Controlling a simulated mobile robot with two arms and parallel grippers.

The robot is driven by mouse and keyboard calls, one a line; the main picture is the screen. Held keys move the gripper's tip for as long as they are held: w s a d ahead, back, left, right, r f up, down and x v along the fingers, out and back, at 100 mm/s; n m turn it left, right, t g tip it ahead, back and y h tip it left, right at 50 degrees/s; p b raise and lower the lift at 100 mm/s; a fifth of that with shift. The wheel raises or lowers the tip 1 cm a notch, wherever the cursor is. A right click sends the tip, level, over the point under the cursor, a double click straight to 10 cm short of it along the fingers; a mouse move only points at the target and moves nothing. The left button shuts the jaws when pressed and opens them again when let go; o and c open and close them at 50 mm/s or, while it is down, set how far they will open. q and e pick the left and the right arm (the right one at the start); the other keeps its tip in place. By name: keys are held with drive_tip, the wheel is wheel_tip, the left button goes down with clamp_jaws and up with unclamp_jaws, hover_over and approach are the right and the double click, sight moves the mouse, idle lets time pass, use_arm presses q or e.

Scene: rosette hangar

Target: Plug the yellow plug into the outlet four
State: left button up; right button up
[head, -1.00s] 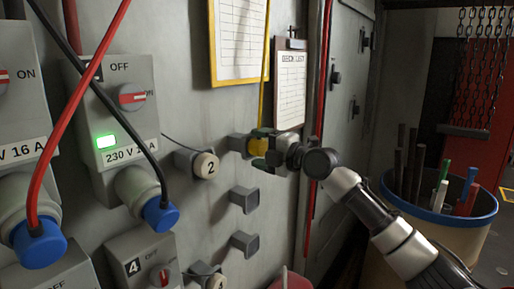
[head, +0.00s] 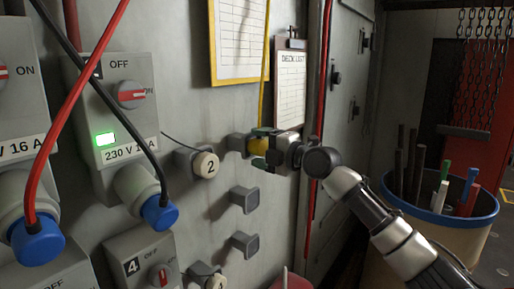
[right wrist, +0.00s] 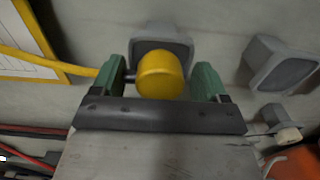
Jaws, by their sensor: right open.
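The yellow plug (head: 257,146) sits at a grey wall holder (head: 237,146), with its yellow cable (head: 264,75) running up the wall. My right gripper (head: 258,149) is open around the plug, one green finger on each side. In the right wrist view the plug (right wrist: 161,75) stands between the open fingers (right wrist: 162,82), with a gap on either side. Outlet four's grey box (head: 145,262), marked 4, is at the bottom left with a red switch; its lower part is out of frame. My left gripper does not show.
Two empty grey holders (head: 245,199) (head: 245,245) are below the plug. A plug marked 2 (head: 206,165) sits left of it. Red and black cables run to blue plugs (head: 160,213) at the left. A bin of rods (head: 445,205) stands at the right.

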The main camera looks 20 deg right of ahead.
sight(264, 148)
drive_tip(key=shift+b, duration=0.3)
idle(0.4)
drive_tip(key=c, duration=1.2)
drive_tip(key=shift+s+d+f, duration=0.1)
drive_tip(key=shift+s+d, duration=0.1)
drive_tip(key=shift+b+v, duration=1.45)
drive_tip(key=shift+v, duration=1.35)
